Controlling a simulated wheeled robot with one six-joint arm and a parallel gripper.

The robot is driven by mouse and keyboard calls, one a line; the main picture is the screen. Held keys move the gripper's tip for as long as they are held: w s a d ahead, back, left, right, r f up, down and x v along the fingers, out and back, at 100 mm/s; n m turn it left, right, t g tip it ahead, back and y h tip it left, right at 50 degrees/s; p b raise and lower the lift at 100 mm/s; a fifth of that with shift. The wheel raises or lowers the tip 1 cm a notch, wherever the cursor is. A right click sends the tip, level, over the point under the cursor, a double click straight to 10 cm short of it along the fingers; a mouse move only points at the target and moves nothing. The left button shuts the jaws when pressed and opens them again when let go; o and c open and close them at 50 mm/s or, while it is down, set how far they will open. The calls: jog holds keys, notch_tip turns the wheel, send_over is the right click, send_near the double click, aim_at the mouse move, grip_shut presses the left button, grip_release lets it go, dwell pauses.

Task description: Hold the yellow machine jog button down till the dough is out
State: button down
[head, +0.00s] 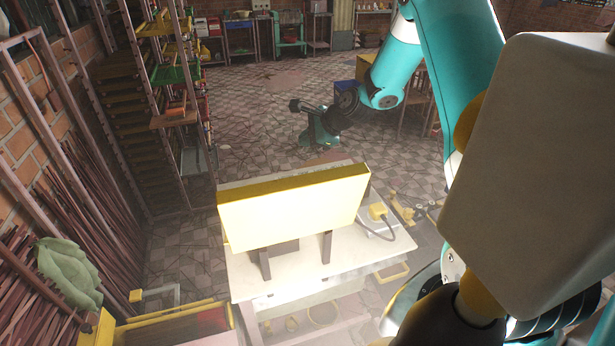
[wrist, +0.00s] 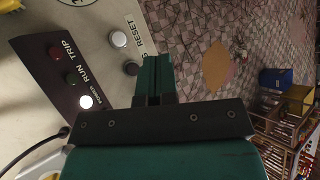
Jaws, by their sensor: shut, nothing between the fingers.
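The yellow machine (head: 295,207) shows in the head view as a long bright yellow box on dark legs. My gripper (head: 320,138) is beyond its far side. In the wrist view my gripper's green fingers (wrist: 153,80) are shut and empty, in front of a cream control panel (wrist: 85,20). The panel has a pale button (wrist: 118,39) near the word RESET and a dark button (wrist: 132,68) beside the fingers. A dark strip (wrist: 50,75) carries RUN, TRIP and POWER lamps; the POWER lamp (wrist: 86,102) is lit white. I cannot identify the jog button, nor tell whether the fingers touch anything. No dough is visible.
The machine stands on a pale bench (head: 396,246). A small yellow box (head: 378,211) with a cable sits at its right. A tall rack (head: 178,75) and bundled sticks (head: 35,285) line the left wall. Patterned floor (head: 260,120) lies open beyond the bench.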

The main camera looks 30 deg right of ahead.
notch_tip(320, 180, down, 9)
jog(key=b, duration=0.6)
jog(key=shift+r+b, duration=0.1)
jog(key=shift+b, duration=0.2)
dwell(1.8)
jog(key=shift+f, duration=0.4)
jog(key=shift+f+b, duration=0.55)
dwell(1.5)
jog(key=shift+r, duration=0.15)
dwell(1.8)
jog(key=shift+r+p, duration=0.75)
jog(key=shift+r, duration=0.05)
